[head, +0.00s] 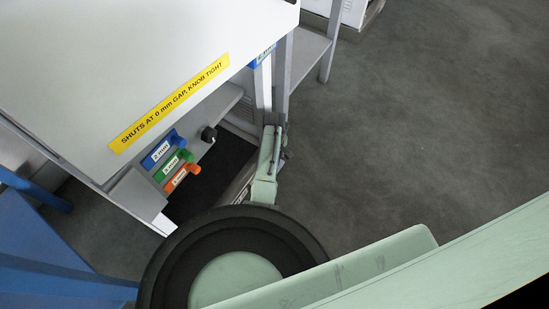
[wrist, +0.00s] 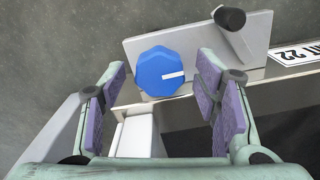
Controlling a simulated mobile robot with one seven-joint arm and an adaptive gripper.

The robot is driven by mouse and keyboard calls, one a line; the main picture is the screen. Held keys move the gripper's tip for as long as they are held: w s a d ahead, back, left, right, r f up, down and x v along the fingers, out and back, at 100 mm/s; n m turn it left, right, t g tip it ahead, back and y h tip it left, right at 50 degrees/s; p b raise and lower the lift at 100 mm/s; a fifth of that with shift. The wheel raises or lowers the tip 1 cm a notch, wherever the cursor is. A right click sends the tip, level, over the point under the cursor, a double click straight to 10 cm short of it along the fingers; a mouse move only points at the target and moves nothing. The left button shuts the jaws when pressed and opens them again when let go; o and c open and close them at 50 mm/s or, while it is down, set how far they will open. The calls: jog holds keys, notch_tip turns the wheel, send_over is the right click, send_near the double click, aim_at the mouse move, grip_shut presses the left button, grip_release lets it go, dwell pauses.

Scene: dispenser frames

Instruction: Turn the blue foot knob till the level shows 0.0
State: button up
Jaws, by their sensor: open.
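The blue foot knob (wrist: 158,76) is an eight-sided knob with a white mark pointing right. In the wrist view it sits against a grey plate (wrist: 190,45). My gripper (wrist: 162,80) is open, with one purple-padded finger on each side of the knob in the picture. Gaps show on both sides, and I cannot tell whether the fingertips reach its depth. In the head view my pale green gripper (head: 267,170) is low beside the cabinet's leg, and the knob is not visible there. No level reading is visible in either view.
A black knob (wrist: 230,18) sticks out above the plate, near my right finger. Grey floor (head: 430,120) is open at right.

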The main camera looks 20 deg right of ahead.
notch_tip(320, 180, up, 12)
dwell(0.7)
dwell(0.5)
